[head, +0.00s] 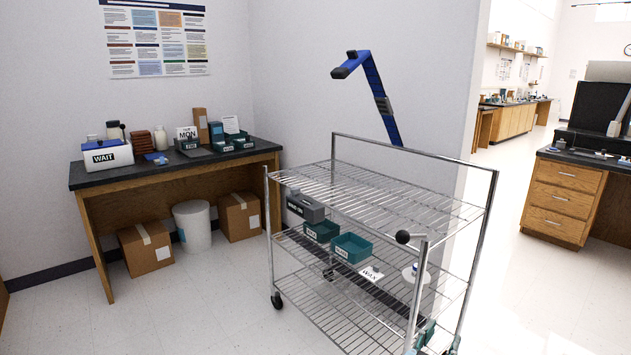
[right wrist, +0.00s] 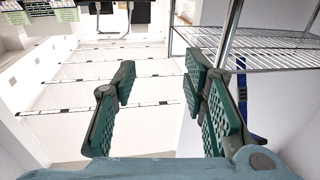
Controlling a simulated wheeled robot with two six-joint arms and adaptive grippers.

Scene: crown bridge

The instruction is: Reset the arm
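My right gripper (head: 424,336) shows only in part at the bottom edge of the head view, near the lower front right of the wire cart. Its green-padded fingers show in the right wrist view (right wrist: 160,78). They stand wide apart with nothing between them. Bright room background shows through the gap. My left gripper is in neither view.
A wire shelf cart (head: 390,192) stands close in front, with teal bins (head: 352,248) on its middle shelf. A dark-topped bench (head: 175,167) stands left. Floor (head: 205,310) is clear left of the cart.

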